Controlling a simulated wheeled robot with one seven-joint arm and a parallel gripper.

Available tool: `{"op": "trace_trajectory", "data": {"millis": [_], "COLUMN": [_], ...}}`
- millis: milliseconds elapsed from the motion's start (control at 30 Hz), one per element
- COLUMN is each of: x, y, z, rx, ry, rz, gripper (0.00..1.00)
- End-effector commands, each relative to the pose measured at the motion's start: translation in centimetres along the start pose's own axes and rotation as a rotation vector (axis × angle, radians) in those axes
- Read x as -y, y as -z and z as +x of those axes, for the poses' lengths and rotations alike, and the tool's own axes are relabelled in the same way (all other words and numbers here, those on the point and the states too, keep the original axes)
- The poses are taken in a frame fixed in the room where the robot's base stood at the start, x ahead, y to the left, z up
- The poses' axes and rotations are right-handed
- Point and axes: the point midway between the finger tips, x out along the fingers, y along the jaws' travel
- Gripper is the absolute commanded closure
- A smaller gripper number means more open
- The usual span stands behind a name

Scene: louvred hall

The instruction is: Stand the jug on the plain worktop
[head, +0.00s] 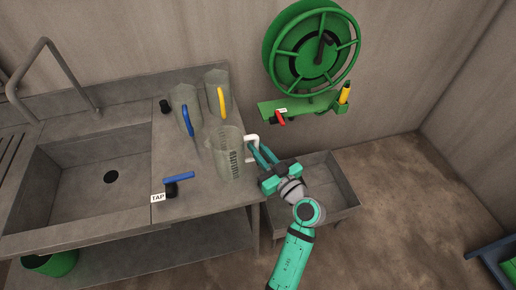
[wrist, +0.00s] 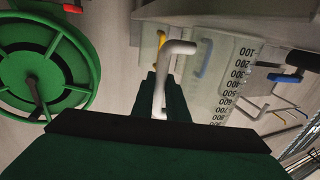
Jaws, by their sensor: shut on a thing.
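The clear jug (head: 226,158) with a white handle (head: 251,139) and dark scale marks is at the right end of the grey worktop (head: 188,205), looking roughly upright. I cannot tell whether its base touches the worktop. My gripper (head: 257,153) comes from the right and is shut on the white handle. In the wrist view the handle (wrist: 160,88) lies between the dark green fingers, and the jug's scale (wrist: 228,85) shows beyond it.
Two clear jugs, one with a blue handle (head: 187,121) and one with a yellow handle (head: 221,102), stand behind. A blue-levered tap (head: 179,178) is at the front left, beside the sink (head: 88,170). A green hose reel (head: 311,52) hangs above a low trough (head: 330,183).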

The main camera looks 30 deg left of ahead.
Motion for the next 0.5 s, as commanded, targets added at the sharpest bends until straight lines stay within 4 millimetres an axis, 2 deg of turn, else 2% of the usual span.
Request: {"op": "trace_trajectory", "data": {"millis": [67,100,133,500], "x": [0.05,0.05,0.06,-0.01], "y": [-0.24,-0.21,-0.20,0.15], "z": [0.05,0.05,0.06,-0.03], "rx": [0.000,0.001,0.001,-0.001], "ry": [0.001,0.001,0.001,0.000], "rz": [0.001,0.001,0.001,-0.001], "gripper": [1.00,0.77,0.70,0.68]}}
